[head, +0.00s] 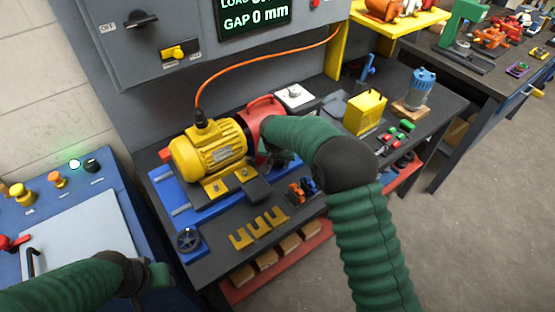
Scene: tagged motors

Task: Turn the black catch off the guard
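The red guard (263,109) stands at the right end of the yellow motor (210,147) on the bench. My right arm reaches in from the lower right and covers the guard's right and lower part. My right gripper (277,160) is dark and sits low against the guard's front side, mostly hidden behind my own arm; its fingers cannot be made out. I cannot pick out the black catch; it may be behind my arm. My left gripper (158,276) is at the lower left, over the edge of the blue panel, away from the guard, with its fingers not clear.
An orange cable (262,62) runs from the motor up to the right. Yellow slotted shims (258,228) lie on the bench front. A yellow box (365,112) and a blue-topped can (421,87) stand right. A grey cabinet (180,75) with a black switch handle (140,19) stands behind.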

